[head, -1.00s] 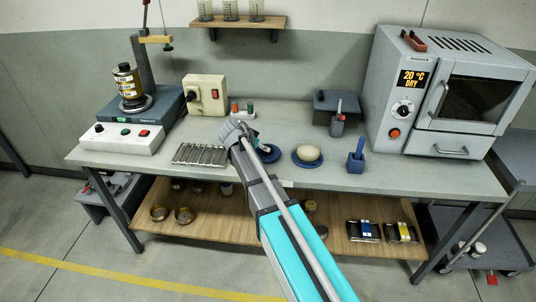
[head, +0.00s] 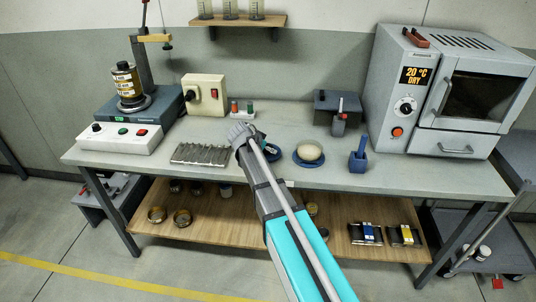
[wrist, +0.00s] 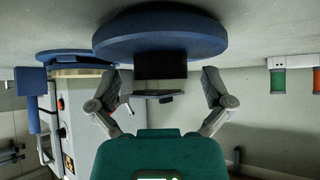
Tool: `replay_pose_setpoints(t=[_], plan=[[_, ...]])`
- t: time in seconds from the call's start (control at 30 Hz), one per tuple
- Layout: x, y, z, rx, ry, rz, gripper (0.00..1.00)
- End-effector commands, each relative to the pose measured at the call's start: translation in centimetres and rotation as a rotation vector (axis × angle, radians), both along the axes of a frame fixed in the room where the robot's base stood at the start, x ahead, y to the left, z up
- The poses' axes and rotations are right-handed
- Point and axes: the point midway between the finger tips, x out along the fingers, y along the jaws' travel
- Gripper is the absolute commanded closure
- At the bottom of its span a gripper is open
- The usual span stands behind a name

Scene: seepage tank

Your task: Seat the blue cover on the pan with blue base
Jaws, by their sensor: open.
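The blue cover (wrist: 160,32) is a round disc with a dark handle (wrist: 160,65); it lies on the bench and appears upside down in the wrist view. In the head view the cover (head: 272,152) is partly hidden by my arm. My gripper (wrist: 165,90) is open, its fingers apart on either side of the handle, with gaps visible. The pan with blue base (head: 308,154) stands to the right of the cover in the head view, its top pale tan. It also shows at the left of the wrist view (wrist: 75,55).
A blue holder (head: 358,158) stands right of the pan, with the grey oven (head: 430,95) beyond it. A row of metal bars (head: 202,154) lies left of my gripper. Red and green bottles (head: 242,112) stand behind. The bench's front right (head: 430,180) is clear.

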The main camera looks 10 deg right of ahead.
Motion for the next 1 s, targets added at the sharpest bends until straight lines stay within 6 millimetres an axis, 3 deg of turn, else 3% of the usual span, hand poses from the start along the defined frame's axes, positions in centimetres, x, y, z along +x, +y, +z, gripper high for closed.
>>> replay_pose_setpoints(t=[0.33,0.83,1.0], plan=[[-0.02,0.02,0.01,0.0,0.0,0.0,0.0],[-0.03,0.03,0.0,0.0,0.0,0.0,0.93],[-0.01,0.03,0.01,0.0,0.0,0.0,0.94]])
